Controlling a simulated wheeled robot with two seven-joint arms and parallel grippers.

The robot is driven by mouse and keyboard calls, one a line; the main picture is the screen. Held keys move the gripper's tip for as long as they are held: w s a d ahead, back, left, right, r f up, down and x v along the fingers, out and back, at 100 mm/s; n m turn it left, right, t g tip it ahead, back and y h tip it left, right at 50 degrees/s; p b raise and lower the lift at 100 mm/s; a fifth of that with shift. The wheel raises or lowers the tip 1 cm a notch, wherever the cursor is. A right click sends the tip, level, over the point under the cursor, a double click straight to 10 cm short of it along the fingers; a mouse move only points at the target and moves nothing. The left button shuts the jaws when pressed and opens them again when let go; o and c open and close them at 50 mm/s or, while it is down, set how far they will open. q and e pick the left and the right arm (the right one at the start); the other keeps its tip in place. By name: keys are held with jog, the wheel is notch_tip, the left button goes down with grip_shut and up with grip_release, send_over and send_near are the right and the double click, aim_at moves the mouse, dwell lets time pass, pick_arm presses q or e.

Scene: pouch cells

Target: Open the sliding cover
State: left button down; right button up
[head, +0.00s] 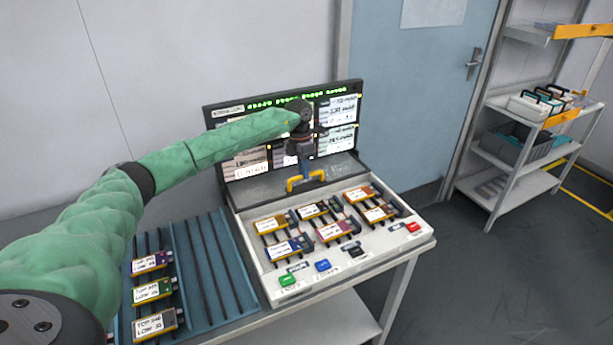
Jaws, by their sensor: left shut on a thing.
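The sliding cover (342,170) is a dark grey panel at the back of the white tester box, just below the upright display panel. Its yellow handle (292,185) stands near the cover's front edge. My left gripper (303,172) reaches down from above and is shut on the handle; its fingertips are partly hidden. The white tester box (262,287) lies uncovered in front of the cover, with several labelled pouch cells (331,232) showing in its slots. My right gripper is not in view.
The display panel (340,111) stands upright behind the cover. A blue ribbed rack (215,262) holding three pouch cells (153,290) is left of the box. Green (287,280), blue (323,265) and red (413,227) buttons line the box front. A shelf (525,187) stands at right.

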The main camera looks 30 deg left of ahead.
pick_arm(q)
jog(key=shift+a, duration=0.1)
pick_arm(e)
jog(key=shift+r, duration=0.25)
pick_arm(q)
jog(key=c, duration=1.4)
grip_release()
jog(key=shift+w+r, duration=0.1)
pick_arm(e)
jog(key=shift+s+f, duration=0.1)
